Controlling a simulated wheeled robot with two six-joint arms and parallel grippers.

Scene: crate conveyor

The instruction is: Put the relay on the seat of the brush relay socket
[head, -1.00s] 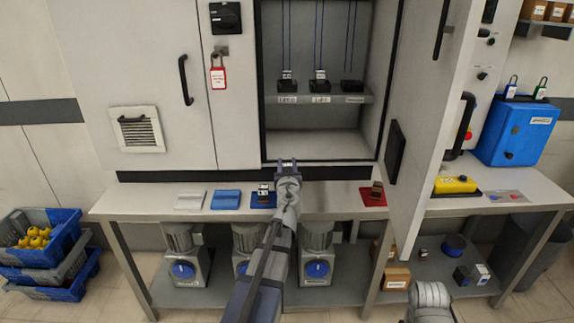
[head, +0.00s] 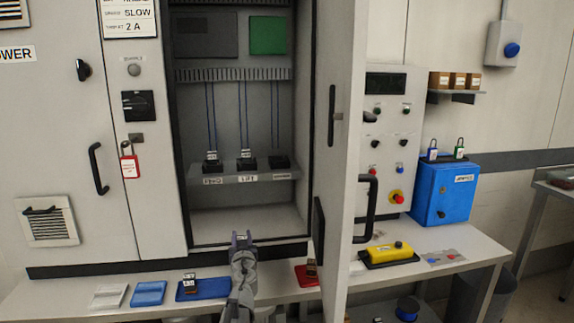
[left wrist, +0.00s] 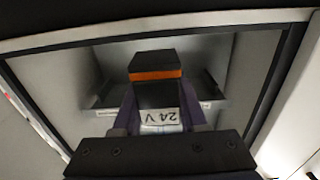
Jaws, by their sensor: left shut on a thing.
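My left gripper (head: 243,238) is shut on a relay, in front of the lower front edge of the open cabinet. In the left wrist view the relay (left wrist: 156,82) is black with an orange band and a "24 V" label. Inside the cabinet, a grey shelf (head: 198,181) carries three black sockets. The left socket (head: 212,166) and the middle socket (head: 247,164) have relays on them. The right socket (head: 279,162) looks empty; its label is too small to read. The held relay is apart from the shelf. My right gripper is out of view.
The open cabinet door (head: 341,150) stands right of the opening. On the bench are a white mat (head: 108,297), a light blue mat (head: 149,293), a dark blue mat (head: 215,287) with a relay, and a red mat (head: 302,280) with another relay. A yellow box (head: 390,252) stands farther right.

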